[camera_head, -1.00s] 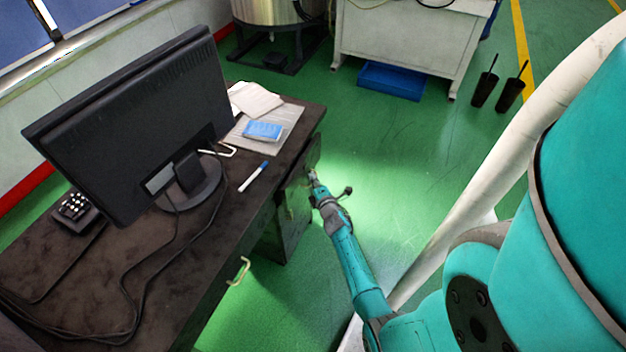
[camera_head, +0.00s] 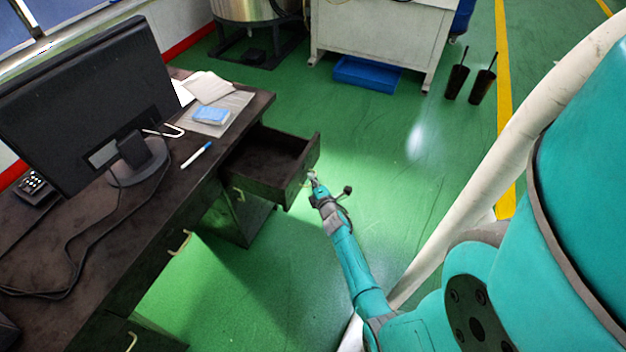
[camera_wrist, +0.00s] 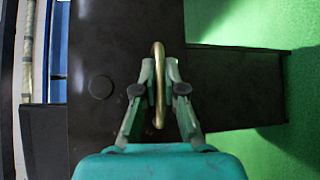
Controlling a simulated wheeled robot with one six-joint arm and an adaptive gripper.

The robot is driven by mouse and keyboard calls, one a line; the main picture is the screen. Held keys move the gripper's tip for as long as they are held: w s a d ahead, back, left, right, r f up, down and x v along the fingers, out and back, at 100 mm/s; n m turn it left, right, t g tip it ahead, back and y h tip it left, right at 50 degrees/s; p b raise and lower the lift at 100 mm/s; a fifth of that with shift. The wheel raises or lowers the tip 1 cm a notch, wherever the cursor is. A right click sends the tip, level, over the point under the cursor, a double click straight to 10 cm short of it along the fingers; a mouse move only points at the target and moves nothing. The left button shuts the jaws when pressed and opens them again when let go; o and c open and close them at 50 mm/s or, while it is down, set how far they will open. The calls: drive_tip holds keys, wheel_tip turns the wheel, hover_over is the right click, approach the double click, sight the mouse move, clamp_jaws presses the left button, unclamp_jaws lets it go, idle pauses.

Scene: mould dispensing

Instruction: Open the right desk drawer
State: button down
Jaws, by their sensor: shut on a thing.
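The right desk drawer (camera_head: 270,160) stands pulled out from the dark desk (camera_head: 150,225), and its inside looks empty in the head view. My gripper (camera_head: 312,177) is at the front of this drawer. In the wrist view my gripper (camera_wrist: 160,90) has its two fingers on either side of the brass drawer handle (camera_wrist: 158,58), shut on it. The drawer front (camera_wrist: 105,50) lies behind the handle as a dark panel. In the head view the handle is mostly hidden at the fingertips.
A monitor (camera_head: 90,100), a phone (camera_head: 32,188), a pen (camera_head: 197,154) and a blue box (camera_head: 211,115) are on the desk. Another handle (camera_head: 180,243) marks a closed drawer nearer me. Green floor (camera_head: 400,150) right of the drawer is clear.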

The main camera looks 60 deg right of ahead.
drive_tip(key=c, duration=1.5)
unclamp_jaws()
drive_tip(key=v, duration=1.2)
